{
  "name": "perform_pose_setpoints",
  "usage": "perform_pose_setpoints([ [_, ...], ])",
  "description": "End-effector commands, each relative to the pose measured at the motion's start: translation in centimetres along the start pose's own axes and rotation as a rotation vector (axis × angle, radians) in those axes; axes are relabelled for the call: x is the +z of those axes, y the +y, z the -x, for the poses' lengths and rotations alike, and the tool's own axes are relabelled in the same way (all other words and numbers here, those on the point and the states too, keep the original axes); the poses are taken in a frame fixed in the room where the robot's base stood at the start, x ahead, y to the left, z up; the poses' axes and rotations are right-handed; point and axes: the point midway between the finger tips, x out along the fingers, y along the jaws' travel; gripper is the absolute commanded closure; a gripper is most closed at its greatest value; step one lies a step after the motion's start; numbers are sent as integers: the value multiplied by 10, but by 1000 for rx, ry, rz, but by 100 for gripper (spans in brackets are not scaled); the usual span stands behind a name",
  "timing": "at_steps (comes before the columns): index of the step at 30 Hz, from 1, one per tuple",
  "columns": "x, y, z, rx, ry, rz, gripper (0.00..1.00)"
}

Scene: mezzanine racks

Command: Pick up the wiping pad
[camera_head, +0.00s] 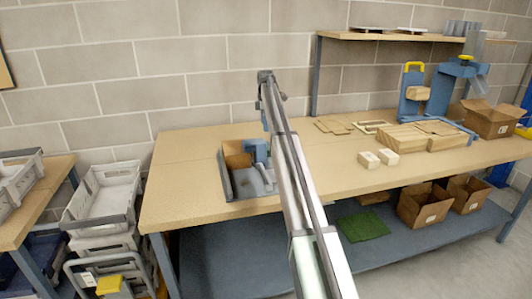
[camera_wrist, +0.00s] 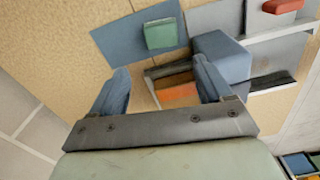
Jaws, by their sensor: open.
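In the wrist view, my gripper (camera_wrist: 160,74) is open, with its two blue fingers spread and nothing between them. A green block-like pad (camera_wrist: 163,33) lies on a flat blue sheet (camera_wrist: 128,36), beyond the fingertips and near the top middle. I take it for the wiping pad, but cannot be sure. A red piece (camera_wrist: 283,6) lies at the top right. An orange piece (camera_wrist: 177,91) shows beyond the gap between the fingers. In the head view, my arm hides part of the bench, and I cannot make out the pad.
A blue block (camera_wrist: 220,56) stands right of the green pad, beside a grey tray (camera_wrist: 268,80). In the head view, the bench (camera_head: 185,195) holds wooden blocks (camera_head: 420,137) and a cardboard box (camera_head: 490,118) to the right. White crates (camera_head: 105,195) stand left of the bench.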

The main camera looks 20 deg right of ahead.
Motion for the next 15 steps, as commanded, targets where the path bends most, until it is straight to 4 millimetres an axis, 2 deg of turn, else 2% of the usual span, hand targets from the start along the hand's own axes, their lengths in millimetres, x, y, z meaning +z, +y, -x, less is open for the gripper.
perform_pose_setpoints([
  [5, 2, -1, -12, -3, 0, -2, 21],
  [15, 1, -1, -67, -2, 0, -1, 21],
])
